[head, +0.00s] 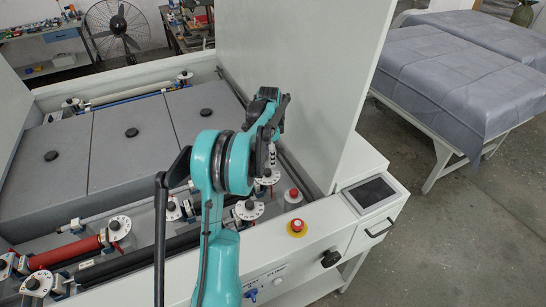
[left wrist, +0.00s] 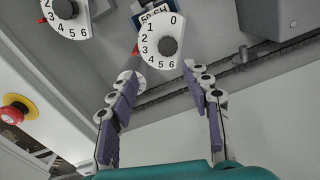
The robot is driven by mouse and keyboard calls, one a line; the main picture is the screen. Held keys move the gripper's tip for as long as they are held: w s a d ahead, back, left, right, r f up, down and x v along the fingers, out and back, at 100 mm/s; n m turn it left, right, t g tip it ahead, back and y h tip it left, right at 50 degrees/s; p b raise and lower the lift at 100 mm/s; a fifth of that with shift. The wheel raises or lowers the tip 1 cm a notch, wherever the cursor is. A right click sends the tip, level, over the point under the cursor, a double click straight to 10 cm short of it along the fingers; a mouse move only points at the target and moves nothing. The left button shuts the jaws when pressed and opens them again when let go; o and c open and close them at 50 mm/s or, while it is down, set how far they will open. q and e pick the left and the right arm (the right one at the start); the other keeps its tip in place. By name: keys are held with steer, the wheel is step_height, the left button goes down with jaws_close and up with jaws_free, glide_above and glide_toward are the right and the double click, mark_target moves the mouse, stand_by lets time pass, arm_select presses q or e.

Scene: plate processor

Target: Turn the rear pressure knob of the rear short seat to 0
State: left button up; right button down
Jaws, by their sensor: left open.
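In the left wrist view a white dial with a black knob (left wrist: 168,46) shows numbers 0 to 6, with 0 at its upper right. A small red pointer is at its left edge, near the 2 and 3. A second numbered dial (left wrist: 65,9) is cut off at the upper left. My left gripper (left wrist: 162,88) is open and empty, with its fingers below and apart from the central dial. In the head view my left gripper (head: 268,150) is over the right end of the machine, close to a partly hidden dial (head: 268,177). My right gripper is not in view.
A red button (head: 293,195) and a yellow-based red stop button (head: 297,227) sit right of the dials. A tall white panel (head: 300,80) stands behind my gripper. Grey blocks (head: 130,132) fill the machine's middle. A screen (head: 372,191) is at the right.

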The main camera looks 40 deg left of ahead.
mark_target(267, 171)
arm_select(q)
steer(key=shift+w+a+f, duration=0.15)
steer(key=shift+a+f, duration=0.15)
steer(key=shift+a, duration=0.2)
steer(key=shift+w+a+f, duration=0.1)
steer(key=shift+a+f, duration=0.2)
steer(key=shift+a, duration=0.2)
step_height(267, 171, down, 8)
steer(key=shift+r, duration=0.2)
jaws_close()
